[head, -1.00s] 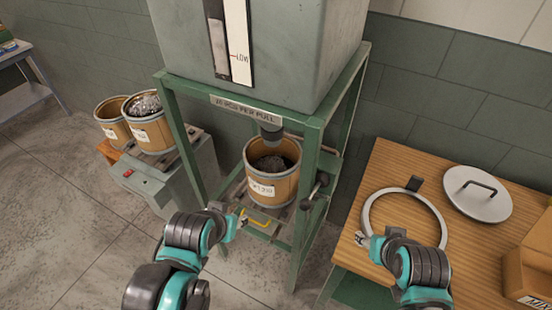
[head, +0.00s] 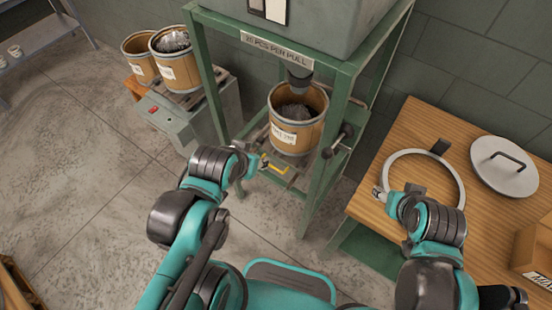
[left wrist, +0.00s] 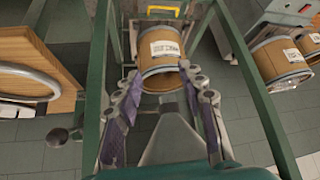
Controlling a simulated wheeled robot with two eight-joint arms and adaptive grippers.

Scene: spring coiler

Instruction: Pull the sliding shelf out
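The sliding shelf (head: 292,177) sits low in the green frame, with a yellow handle (head: 275,166) on its front edge. A brown drum (head: 298,133) of dark metal pieces stands on it, under the hopper spout (head: 299,80). My left gripper (head: 255,164) is just left of the handle in the head view. In the left wrist view its two fingers (left wrist: 163,100) are spread wide with nothing between them held; the drum (left wrist: 163,65) and handle (left wrist: 163,11) show beyond. My right gripper (head: 379,193) is by the wooden table's edge; its finger opening is too small to judge.
The green frame's front post (head: 316,185) stands right of the handle. A wooden table (head: 455,125) at right holds a metal ring (head: 391,163), a round lid (head: 504,166) and a cardboard box (head: 535,245). Two drums stand on a grey machine (head: 190,115) at left. The floor ahead is clear.

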